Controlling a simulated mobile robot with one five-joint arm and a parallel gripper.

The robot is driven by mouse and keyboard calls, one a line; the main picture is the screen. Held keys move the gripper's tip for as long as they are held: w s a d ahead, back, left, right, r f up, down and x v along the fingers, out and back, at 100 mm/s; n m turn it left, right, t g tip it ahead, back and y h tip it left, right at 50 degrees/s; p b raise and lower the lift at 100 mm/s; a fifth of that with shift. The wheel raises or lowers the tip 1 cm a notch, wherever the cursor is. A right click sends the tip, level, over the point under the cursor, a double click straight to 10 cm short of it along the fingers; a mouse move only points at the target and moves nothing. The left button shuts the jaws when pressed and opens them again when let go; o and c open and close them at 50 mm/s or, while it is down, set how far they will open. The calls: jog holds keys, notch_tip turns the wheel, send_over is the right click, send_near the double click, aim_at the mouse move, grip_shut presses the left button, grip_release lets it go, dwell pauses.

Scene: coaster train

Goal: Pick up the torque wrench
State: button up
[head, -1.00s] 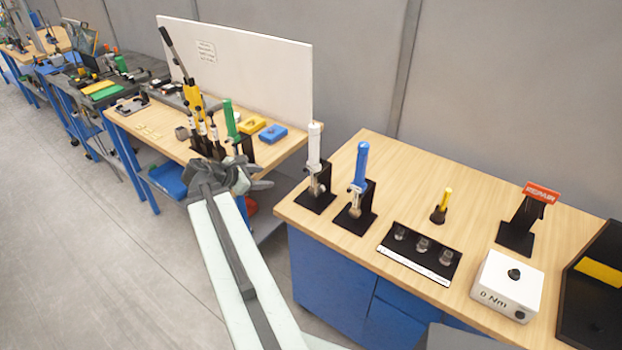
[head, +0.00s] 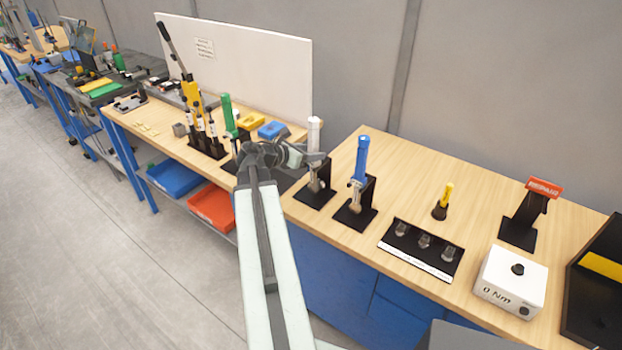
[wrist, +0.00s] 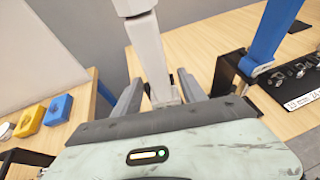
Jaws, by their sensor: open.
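A white-handled torque wrench (head: 314,134) stands upright in a black stand at the left end of the right-hand bench. It also shows in the wrist view (wrist: 149,58), running down between the two fingers. My gripper (head: 318,158) is open, at the white wrench, with a finger on each side of its shaft. I cannot tell whether either finger touches it. A blue-handled torque wrench (head: 360,162) stands in a similar black stand just to the right, and shows at the right of the wrist view (wrist: 268,34).
A black socket tray (head: 421,249), a yellow-handled tool (head: 442,202), a white 0 Nm box (head: 510,283) and a red-signed stand (head: 519,230) are farther right. A green-handled tool (head: 229,117) stands on the left-hand bench (head: 150,118). A gap separates the benches.

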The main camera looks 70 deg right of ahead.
jog(key=shift+s+d+f, duration=0.15)
jog(key=shift+d+f, duration=0.05)
jog(key=shift+d, duration=0.15)
jog(key=shift+c, duration=0.3)
grip_shut()
jog(key=shift+r, duration=0.1)
dwell(0.8)
